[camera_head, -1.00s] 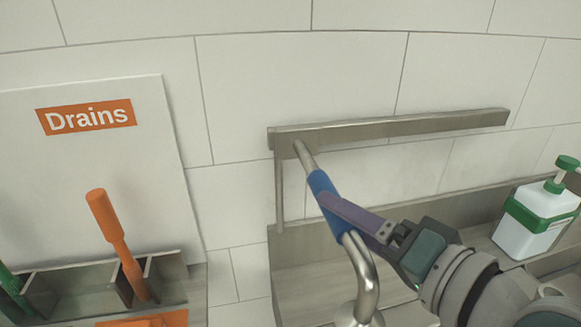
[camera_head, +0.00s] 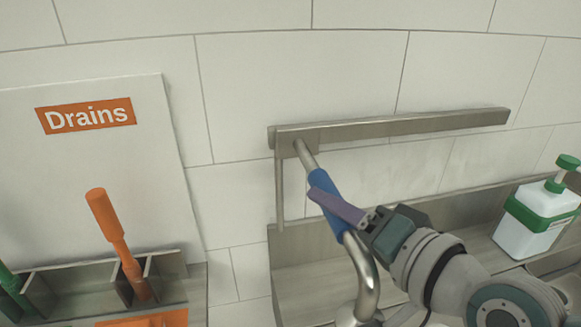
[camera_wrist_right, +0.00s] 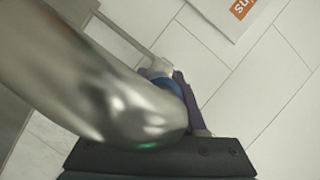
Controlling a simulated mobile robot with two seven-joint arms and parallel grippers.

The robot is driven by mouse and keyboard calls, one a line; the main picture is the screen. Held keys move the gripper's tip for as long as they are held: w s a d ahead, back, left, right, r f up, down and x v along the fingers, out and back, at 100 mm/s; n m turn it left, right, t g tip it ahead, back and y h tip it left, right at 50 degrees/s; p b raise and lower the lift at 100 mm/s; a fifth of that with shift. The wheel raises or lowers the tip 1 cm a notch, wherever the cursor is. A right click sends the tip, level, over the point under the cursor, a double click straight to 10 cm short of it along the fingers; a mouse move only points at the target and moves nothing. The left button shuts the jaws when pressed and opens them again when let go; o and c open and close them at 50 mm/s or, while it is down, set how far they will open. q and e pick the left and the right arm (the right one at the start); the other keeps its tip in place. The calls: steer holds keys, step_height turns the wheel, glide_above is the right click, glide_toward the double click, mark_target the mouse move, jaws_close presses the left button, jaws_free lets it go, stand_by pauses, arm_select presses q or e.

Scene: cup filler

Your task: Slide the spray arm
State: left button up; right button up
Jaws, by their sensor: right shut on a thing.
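The spray arm (camera_head: 366,272) is a bent metal pipe with a blue grip sleeve (camera_head: 325,191). Its upper end meets the metal rail (camera_head: 400,128) on the tiled wall, near the rail's left end. My right gripper (camera_head: 335,208) is shut on the blue sleeve, with its purple fingers across it. In the right wrist view the shiny pipe (camera_wrist_right: 100,90) fills the left side, and the blue sleeve (camera_wrist_right: 166,85) shows partly between the purple fingers. The pipe's lower end is cut off by the head view's bottom edge. My left gripper is not in view.
A soap bottle with green pump (camera_head: 537,215) stands on the ledge at right. At left, an orange-handled tool (camera_head: 117,240) stands in a metal rack (camera_head: 75,289) below a "Drains" sign (camera_head: 87,116). The rail is clear to the right of the pipe.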

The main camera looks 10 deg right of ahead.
jaws_close()
stand_by(0.8)
